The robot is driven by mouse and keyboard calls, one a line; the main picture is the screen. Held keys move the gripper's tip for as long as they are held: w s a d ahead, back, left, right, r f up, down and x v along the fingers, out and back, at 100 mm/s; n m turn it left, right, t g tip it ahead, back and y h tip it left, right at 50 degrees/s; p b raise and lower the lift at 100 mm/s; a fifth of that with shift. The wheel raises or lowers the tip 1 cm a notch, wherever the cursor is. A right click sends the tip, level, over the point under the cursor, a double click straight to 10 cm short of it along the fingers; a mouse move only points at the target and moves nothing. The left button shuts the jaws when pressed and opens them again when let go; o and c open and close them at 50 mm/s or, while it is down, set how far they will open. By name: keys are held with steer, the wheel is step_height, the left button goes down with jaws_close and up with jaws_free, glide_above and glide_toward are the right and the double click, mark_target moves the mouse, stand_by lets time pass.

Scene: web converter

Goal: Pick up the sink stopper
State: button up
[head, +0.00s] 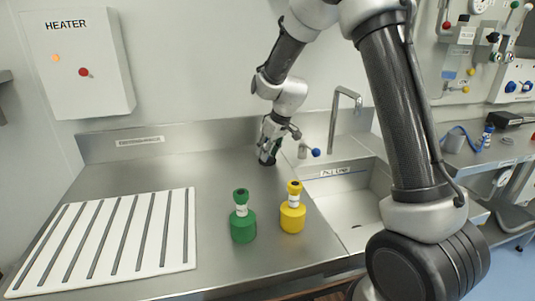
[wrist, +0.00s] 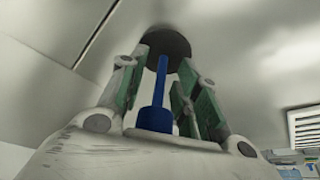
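The sink stopper looks like a dark round disc (wrist: 168,45) with a blue stem and a wider blue knob (wrist: 155,119) in the wrist view. The knob is close to my palm and the disc lies beyond the fingertips. My gripper (wrist: 163,68) has its green-padded fingers on either side of the stem, with visible gaps, so it looks open around it. In the head view my gripper (head: 268,148) points down at the back of the steel counter, left of the sink. The dark disc (head: 266,160) shows below it; whether it touches the counter is unclear.
The sink (head: 345,205) with its tap (head: 335,120) is to the right; a blue-ended lever (head: 315,152) is close by. A slotted white board (head: 105,240) lies left. A heater box (head: 78,62) hangs above.

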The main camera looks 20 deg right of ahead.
jaws_close()
